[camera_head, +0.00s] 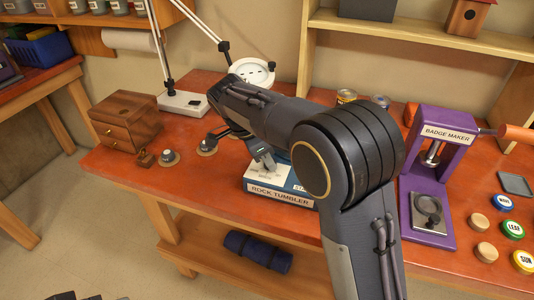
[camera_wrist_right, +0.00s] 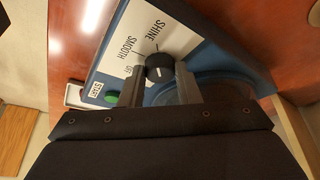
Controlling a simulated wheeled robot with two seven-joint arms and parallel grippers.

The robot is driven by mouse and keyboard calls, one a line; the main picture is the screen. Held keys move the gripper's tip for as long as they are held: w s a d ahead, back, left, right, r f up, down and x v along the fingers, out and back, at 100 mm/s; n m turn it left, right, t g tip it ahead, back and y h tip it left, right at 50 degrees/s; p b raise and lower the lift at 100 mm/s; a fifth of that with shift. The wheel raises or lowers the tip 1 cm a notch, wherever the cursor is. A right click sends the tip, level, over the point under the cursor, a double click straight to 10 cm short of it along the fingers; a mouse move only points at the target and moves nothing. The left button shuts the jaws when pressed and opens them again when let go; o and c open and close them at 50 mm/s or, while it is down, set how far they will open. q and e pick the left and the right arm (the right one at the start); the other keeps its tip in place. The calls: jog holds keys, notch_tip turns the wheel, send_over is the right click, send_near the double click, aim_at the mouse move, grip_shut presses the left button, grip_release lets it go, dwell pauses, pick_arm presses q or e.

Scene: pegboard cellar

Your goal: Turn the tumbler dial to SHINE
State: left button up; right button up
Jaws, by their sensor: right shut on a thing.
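The rock tumbler (camera_head: 280,197) is a blue box with a white label, standing at the front edge of the red-brown workbench, partly hidden by my right arm. In the right wrist view, its panel (camera_wrist_right: 125,45) carries the words SHINE, SMOOTH and OFF around a black dial (camera_wrist_right: 158,66). A short white mark shows on the dial's face; I cannot tell surely which word it points to. My right gripper (camera_wrist_right: 160,74) is shut on the dial, one finger on each side. In the head view, this gripper (camera_head: 263,160) is over the tumbler's panel. My left gripper is not in view.
A green button (camera_wrist_right: 111,97) is close to the left finger. A wooden drawer box (camera_head: 125,120), a lamp base (camera_head: 183,103) and small round pieces (camera_head: 168,157) are to the left. A purple badge maker (camera_head: 430,180) stands to the right, near several badges.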

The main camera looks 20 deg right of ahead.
aim_at(256, 169)
jog(key=shift+m, duration=0.5)
jog(key=o, duration=1)
jog(key=shift+c, duration=0.2)
jog(key=v, duration=0.7)
jog(key=shift+r+p, duration=0.35)
jog(key=shift+p, duration=0.05)
jog(key=shift+w, duration=0.1)
